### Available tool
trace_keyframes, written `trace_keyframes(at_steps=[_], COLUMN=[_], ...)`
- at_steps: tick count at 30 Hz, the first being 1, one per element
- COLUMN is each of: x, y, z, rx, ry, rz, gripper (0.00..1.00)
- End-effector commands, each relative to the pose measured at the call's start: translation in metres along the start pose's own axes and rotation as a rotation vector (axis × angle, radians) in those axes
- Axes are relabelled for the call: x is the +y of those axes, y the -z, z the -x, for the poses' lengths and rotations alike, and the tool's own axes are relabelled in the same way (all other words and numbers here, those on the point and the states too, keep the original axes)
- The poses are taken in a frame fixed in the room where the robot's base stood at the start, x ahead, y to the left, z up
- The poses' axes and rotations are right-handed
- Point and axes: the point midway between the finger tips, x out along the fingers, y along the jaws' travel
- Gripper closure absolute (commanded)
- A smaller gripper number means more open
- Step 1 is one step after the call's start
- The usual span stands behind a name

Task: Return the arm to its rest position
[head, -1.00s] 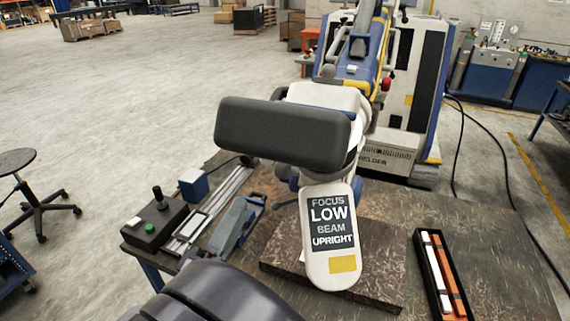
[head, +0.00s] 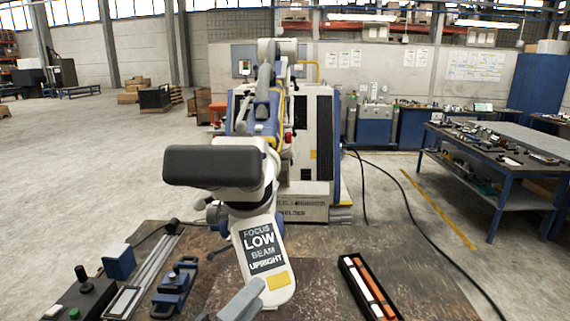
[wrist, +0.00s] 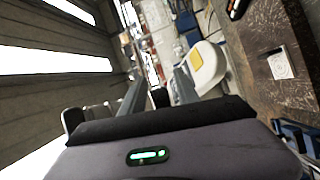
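The microscope arm (head: 256,120) reaches forward from a tall white and blue machine. Its end carries a black padded bar (head: 213,166) and a white plate (head: 262,258) marked FOCUS LOW BEAM UPRIGHT, with a yellow patch. The plate hangs tilted over the workbench. My gripper (head: 243,300) shows only as grey fingers at the bottom edge, just left of the plate's lower end. In the wrist view my gripper (wrist: 160,92) has its two fingers apart, with nothing clearly held. The white plate (wrist: 207,66) is right of the fingers there; contact cannot be told.
The workbench (head: 325,255) holds a blue clamp-like device (head: 175,290), a rail, a control box (head: 85,297) with a black knob, and a black tray (head: 368,288) with white and orange bars. A cluttered table (head: 490,165) stands at right.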

Motion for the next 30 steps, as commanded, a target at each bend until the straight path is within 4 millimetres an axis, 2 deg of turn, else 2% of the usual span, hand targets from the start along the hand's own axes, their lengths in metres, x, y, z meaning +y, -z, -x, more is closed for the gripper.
trace_keyframes(at_steps=[3,5,7,8,9,10,12,14,15,19,22,30], x=[-0.007,-0.013,-0.027,-0.036,-0.052,-0.067,-0.095,-0.108,-0.111,-0.1,-0.091,-0.088], y=[-0.06,-0.1,-0.159,-0.187,-0.226,-0.251,-0.276,-0.272,-0.263,-0.236,-0.227,-0.225], z=[-0.032,-0.044,-0.05,-0.048,-0.036,-0.022,0.015,0.038,0.045,0.047,0.044,0.043], rx=[-0.198,-0.323,-0.497,-0.579,-0.695,-0.774,-0.882,-0.897,-0.878,-0.775,-0.727,-0.719], ry=[0.111,0.2,0.351,0.437,0.578,0.696,0.941,1.085,1.144,1.199,1.194,1.196], rz=[0.021,0.022,-0.004,-0.035,-0.105,-0.188,-0.44,-0.689,-0.851,-1.239,-1.364,-1.381], gripper=[0.63,0.63,0.63,0.63,0.63,0.63,0.63,0.63,0.63,0.63,0.63,0.63])
